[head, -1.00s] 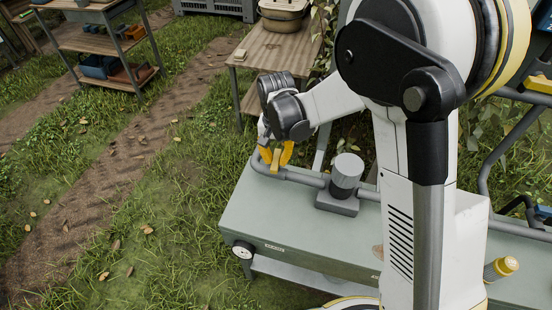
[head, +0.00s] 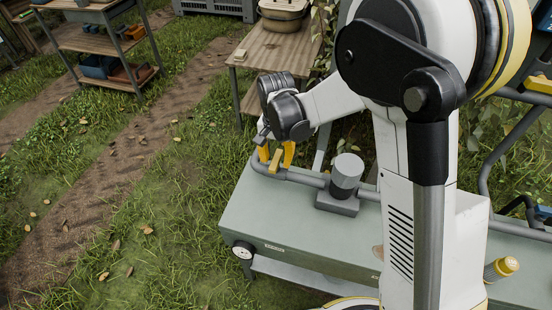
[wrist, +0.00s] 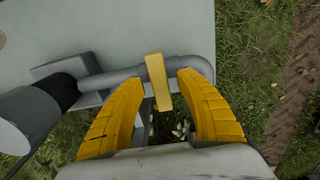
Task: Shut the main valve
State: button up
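The main valve's yellow lever (wrist: 159,88) stands across a grey pipe (wrist: 120,77) in the wrist view. My gripper (wrist: 158,76) is open, with one yellow finger on each side of the lever and a visible gap on both sides. In the head view the lever (head: 275,161) shows small at the left end of the pipe, and my gripper (head: 276,153) is pointed down over it. The contact between fingers and pipe cannot be told.
The pipe runs along a grey-green bench (head: 255,215), past a grey cylindrical fitting (head: 346,175). A wooden table (head: 285,48) and a shelf rack (head: 100,45) stand behind. Grass lies to the left.

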aim_at(276, 159)
jog(key=shift+r, duration=0.1)
notch_tip(276, 159, up, 12)
dwell(0.5)
